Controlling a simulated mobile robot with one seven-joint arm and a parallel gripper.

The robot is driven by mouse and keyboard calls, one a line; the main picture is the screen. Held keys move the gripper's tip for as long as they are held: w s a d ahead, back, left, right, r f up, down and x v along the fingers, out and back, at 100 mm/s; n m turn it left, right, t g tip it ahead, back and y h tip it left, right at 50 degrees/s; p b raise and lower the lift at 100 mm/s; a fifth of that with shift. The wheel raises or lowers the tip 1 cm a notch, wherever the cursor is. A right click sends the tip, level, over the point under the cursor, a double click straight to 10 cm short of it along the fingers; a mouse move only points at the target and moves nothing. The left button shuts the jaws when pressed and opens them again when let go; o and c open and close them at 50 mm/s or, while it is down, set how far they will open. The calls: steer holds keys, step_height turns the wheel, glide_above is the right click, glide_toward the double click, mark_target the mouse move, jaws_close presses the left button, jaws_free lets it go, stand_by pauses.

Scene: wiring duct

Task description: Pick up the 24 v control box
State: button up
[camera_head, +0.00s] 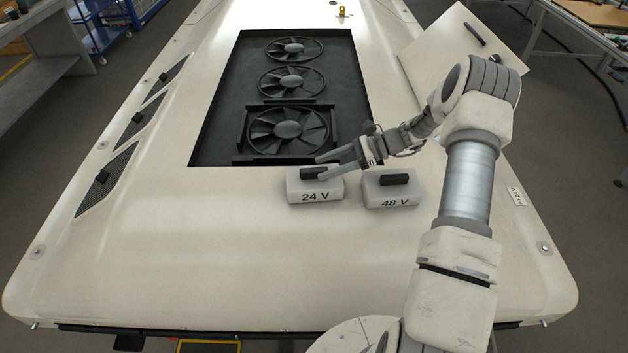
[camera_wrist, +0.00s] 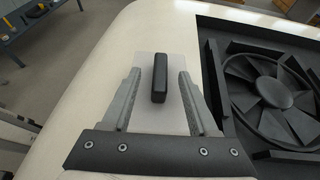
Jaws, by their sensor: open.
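The 24 V control box (camera_head: 315,187) is a white block with a black handle (camera_head: 314,173) on top. It stands on the cream housing, just in front of the recessed fan bay. In the wrist view the box (camera_wrist: 148,68) lies between and beyond the fingers, its black handle (camera_wrist: 160,78) upright in the picture. My gripper (camera_head: 322,168) is open, with its fingers at either side of the handle in the wrist view (camera_wrist: 161,80). I cannot tell whether the fingers touch the box. Nothing is held.
A similar 48 V box (camera_head: 392,190) stands close on the right, below my wrist. The dark fan bay (camera_head: 222,125) with several fans (camera_wrist: 262,98) is behind. A cream panel with a handle (camera_head: 415,62) lies at the back right. The housing's front left (camera_head: 170,250) is clear.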

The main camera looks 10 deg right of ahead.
mark_target(317, 169)
steer(key=p+x, duration=0.1)
steer(key=x, duration=0.2)
steer(key=shift+w+a+f, duration=0.1)
steer(key=shift+a+f, duration=0.05)
steer(key=shift+a, duration=0.2)
jaws_close()
stand_by(1.0)
